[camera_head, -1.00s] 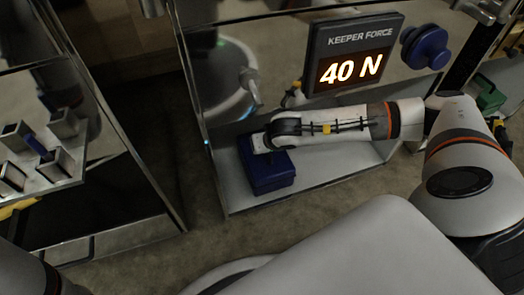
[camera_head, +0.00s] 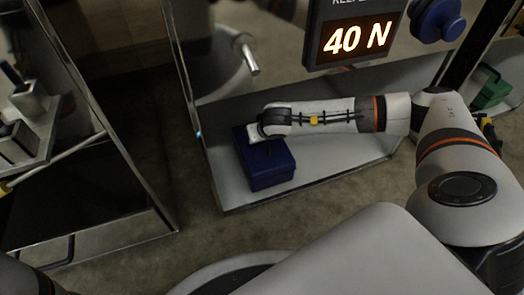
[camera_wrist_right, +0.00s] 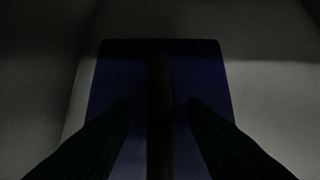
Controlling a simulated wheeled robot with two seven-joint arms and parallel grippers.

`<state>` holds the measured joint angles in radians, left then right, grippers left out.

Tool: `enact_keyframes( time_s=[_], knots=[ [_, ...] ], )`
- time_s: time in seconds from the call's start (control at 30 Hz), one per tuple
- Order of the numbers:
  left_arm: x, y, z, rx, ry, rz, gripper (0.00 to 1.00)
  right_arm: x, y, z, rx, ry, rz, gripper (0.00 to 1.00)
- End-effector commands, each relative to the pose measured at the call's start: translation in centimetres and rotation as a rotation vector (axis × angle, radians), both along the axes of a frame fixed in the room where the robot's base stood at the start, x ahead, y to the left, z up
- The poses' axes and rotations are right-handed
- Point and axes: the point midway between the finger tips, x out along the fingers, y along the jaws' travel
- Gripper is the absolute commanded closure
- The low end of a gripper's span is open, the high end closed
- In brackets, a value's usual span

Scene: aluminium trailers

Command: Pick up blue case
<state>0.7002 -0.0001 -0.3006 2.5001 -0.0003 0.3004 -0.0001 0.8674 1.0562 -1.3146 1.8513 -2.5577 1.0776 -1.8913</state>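The blue case (camera_head: 270,172) sits on the low shelf of the metal trailer, near its left end. My right gripper (camera_head: 257,134) is over the top of the case, and its fingertips are hidden in the head view. In the dark right wrist view, the case (camera_wrist_right: 207,85) lies straight below the gripper (camera_wrist_right: 159,102). The two dark fingers are apart, one on each side of a dark strip (camera_wrist_right: 160,85) along the middle of the case. I cannot tell whether they touch it. My left gripper is not in view.
A display (camera_head: 355,38) reading 40 N hangs above the shelf (camera_head: 338,178), with a blue round knob (camera_head: 437,20) beside it. A green object (camera_head: 490,88) is at far right. Another metal frame (camera_head: 112,225) with several metal square tubes stands at left. Bare floor lies between.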

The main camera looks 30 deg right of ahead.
Motion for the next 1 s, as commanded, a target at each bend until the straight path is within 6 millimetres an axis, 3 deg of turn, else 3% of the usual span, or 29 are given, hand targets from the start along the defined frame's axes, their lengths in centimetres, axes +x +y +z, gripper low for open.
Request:
enact_keyframes(
  time_s=[0.1,0.33,1.0],
  knots=[
    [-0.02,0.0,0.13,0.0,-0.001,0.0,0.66,0.0,0.01,0.15,0.0,0.0,0.0,0.62],
    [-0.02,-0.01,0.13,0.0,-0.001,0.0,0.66,-0.01,0.0,0.15,0.001,0.0,-0.001,1.0],
    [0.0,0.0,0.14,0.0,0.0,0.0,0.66,-0.03,0.01,0.12,0.001,0.0,-0.001,1.0]
  ],
)
